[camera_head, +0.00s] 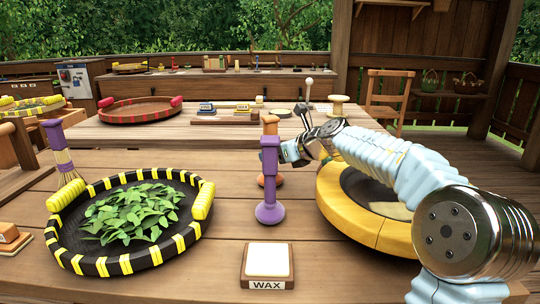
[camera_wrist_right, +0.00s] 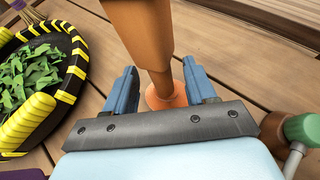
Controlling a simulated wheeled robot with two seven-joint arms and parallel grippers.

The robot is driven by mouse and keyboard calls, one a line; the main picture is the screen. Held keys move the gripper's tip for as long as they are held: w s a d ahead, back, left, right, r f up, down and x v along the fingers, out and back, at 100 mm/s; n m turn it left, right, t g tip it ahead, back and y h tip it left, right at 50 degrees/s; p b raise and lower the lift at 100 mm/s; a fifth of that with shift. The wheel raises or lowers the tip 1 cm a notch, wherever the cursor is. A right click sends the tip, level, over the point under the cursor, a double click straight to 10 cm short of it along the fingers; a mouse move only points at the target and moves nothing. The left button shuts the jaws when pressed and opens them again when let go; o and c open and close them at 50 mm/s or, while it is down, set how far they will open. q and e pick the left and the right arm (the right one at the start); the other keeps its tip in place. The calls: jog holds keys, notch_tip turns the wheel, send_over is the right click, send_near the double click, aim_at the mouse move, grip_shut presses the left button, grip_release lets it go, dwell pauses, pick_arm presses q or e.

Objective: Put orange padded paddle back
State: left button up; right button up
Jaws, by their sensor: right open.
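The orange padded paddle (camera_wrist_right: 150,35) stands upright on the table, handle up and round pad down. In the head view its top (camera_head: 270,119) and part of its pad show behind a purple paddle (camera_head: 269,185), which hides most of it. My right gripper (camera_wrist_right: 160,85) is open, with its two blue fingers on either side of the orange shaft in the wrist view; I cannot tell whether they touch it. In the head view the right gripper (camera_head: 292,152) is just right of the paddles. My left gripper is out of view.
A black-and-yellow pan of green leaves (camera_head: 61,257) is at left. A yellow-rimmed pan (camera_head: 355,222) lies under my right arm. A WAX block (camera_head: 267,282) sits in front of the purple paddle. A red-rimmed tray (camera_head: 140,121) is on the table behind.

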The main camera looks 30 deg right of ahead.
jog(key=v, duration=0.9)
jog(key=shift+s, duration=0.2)
